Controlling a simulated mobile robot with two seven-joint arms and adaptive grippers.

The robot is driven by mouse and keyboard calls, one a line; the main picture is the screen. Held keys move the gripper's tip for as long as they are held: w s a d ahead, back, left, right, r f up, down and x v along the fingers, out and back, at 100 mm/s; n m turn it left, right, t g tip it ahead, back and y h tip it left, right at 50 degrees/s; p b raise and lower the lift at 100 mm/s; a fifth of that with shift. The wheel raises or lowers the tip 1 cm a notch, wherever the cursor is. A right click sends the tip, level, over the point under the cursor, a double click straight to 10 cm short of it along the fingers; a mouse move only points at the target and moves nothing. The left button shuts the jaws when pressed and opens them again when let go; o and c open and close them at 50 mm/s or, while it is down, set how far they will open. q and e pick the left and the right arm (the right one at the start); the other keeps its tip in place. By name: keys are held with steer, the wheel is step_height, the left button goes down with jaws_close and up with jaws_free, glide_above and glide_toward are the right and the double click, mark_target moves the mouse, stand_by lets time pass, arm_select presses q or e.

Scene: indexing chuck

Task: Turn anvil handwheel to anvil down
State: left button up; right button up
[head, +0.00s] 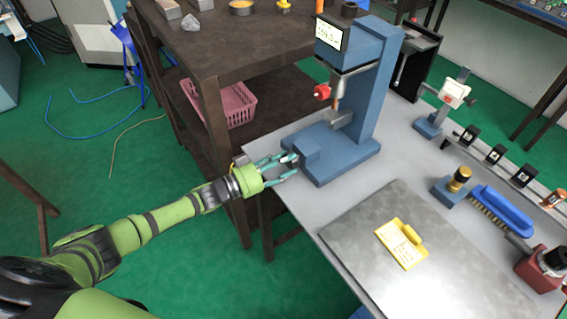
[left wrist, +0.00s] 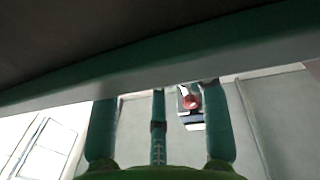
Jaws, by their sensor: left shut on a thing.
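The blue press (head: 368,80) stands on the grey table, with a red side knob (head: 322,92) on its head and a grey anvil part (head: 341,118) above its base. A low blue block (head: 310,153) sits at the left end of the base. My left gripper (head: 292,165) is at the outer face of this block, its teal fingers around a thing there. The anvil handwheel is not clearly seen; the fingers hide that spot. In the left wrist view the fingers (left wrist: 160,125) reach up to a broad dark shape and grey band. My right gripper is out of view.
A grey plate (head: 350,230) with a yellow tag (head: 400,243) lies in front of the press. A blue brush (head: 503,210), a brass-topped blue block (head: 452,186) and a red device (head: 543,268) stand to the right. A brown shelf (head: 215,60) with a pink basket (head: 232,104) is behind my left arm.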

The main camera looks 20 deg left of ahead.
arm_select(q)
steer(key=n, duration=0.3)
steer(key=shift+r+t, duration=0.15)
steer(key=shift+t, duration=0.15)
steer(key=shift+n, duration=0.5)
steer(key=shift+w+r, duration=0.1)
steer(key=o, duration=1.2)
steer(key=shift+c, duration=0.2)
steer(key=shift+f+b, duration=0.2)
steer(key=shift+b, duration=0.1)
steer(key=shift+s+a, duration=0.25)
steer(key=shift+s, duration=0.05)
steer(key=v, duration=1.1)
